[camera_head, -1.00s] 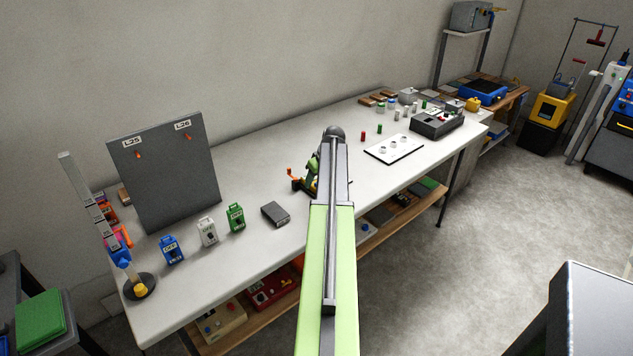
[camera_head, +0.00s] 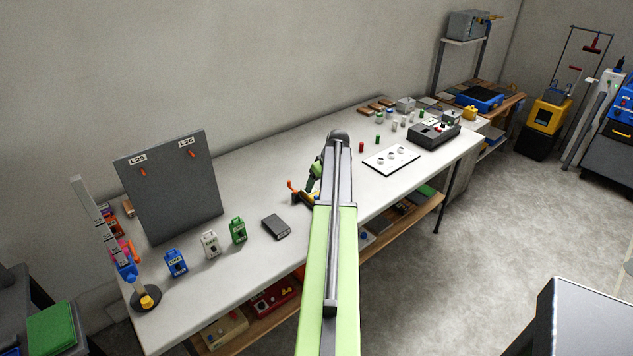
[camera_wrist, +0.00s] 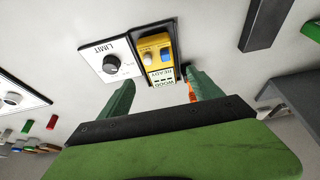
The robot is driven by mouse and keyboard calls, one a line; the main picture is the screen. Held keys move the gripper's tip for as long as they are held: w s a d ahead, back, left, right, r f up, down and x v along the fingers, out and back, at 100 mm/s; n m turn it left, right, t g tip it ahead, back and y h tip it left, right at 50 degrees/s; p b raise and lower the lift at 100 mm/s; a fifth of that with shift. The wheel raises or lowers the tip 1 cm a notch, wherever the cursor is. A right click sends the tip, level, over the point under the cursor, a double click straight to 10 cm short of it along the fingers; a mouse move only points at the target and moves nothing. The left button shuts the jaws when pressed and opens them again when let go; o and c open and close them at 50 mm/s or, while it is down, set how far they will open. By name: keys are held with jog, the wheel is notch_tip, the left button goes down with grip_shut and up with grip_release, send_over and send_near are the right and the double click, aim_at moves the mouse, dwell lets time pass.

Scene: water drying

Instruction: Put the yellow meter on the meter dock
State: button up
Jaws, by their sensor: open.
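The yellow meter (camera_wrist: 155,52) shows in the wrist view, with two buttons and a label reading WOOD READY. It sits in a dark-edged frame beside a white panel marked LIMIT (camera_wrist: 112,62) with a black knob. My gripper (camera_wrist: 155,80) is open, its two green fingers pointing toward the meter's label end, one to each side; I cannot tell if they touch it. In the head view my arm hides most of the meter. No part is clearly marked as the meter dock; a flat dark grey block (camera_head: 276,227) lies on the bench left of my arm.
An orange-handled tool (camera_head: 293,187) is close to my gripper. Blue, white and green boxes (camera_head: 239,230) stand to the left, before a grey board (camera_head: 170,185). A white plate with knobs (camera_head: 391,160) lies to the right. The bench behind my arm is mostly clear.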

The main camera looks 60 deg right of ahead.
jog(key=p+v, duration=0.4)
jog(key=v, duration=0.2)
jog(key=w+a+n+g+y, duration=0.1)
jog(key=w+a, duration=0.5)
jog(key=a, duration=0.6)
jog(key=w+a+f, duration=0.1)
jog(key=w+a, duration=0.4)
jog(key=a, duration=0.7)
jog(key=w+a+n+g+y, duration=0.1)
jog(key=w+a, duration=0.5)
jog(key=a, duration=0.6)
jog(key=s+a+g, duration=0.1)
jog(key=s+a, duration=0.1)
jog(key=a, duration=1.4)
jog(key=s+a+n+g, duration=0.1)
jog(key=s+a, duration=0.2)
jog(key=a, duration=1.3)
jog(key=shift+f+n+h, duration=0.3)
jog(key=shift+f, duration=0.15)
jog(key=shift+w, duration=0.1)
jog(key=shift+c, duration=0.3)
